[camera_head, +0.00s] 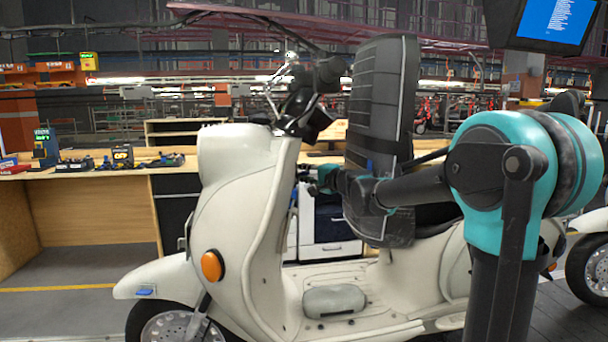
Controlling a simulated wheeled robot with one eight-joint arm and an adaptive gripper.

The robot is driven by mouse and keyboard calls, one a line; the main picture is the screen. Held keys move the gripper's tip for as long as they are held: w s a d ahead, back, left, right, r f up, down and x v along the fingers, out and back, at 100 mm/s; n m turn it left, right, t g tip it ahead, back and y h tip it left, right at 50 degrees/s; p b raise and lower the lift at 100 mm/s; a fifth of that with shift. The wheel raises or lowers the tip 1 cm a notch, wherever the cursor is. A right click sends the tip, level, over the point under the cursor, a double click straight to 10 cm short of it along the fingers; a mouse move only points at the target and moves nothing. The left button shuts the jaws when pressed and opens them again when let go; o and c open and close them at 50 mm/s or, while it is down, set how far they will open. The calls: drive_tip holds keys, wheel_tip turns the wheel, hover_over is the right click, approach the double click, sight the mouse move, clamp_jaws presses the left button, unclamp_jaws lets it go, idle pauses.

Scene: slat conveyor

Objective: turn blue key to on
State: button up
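The cream scooter (240,170) stands side-on in front of me, its handlebar at the upper left and its leg shield facing left. My arm reaches in from the right, and my gripper (308,176) is at the inner side of the leg shield, below the handlebar. The fingers are small and dark, and I cannot tell whether they are open or shut, or whether they touch anything. I cannot make out the blue key for certain. The ignition area is hidden or too small to read behind the gripper and shield edge.
A tall dark padded panel (375,120) stands close behind my forearm. The scooter's floorboard (370,300) is below, with a grey-green lump (334,300) on it. A wooden workbench (90,176) with tools stands behind left. A monitor (555,20) hangs at upper right.

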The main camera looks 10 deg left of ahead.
clamp_jaws()
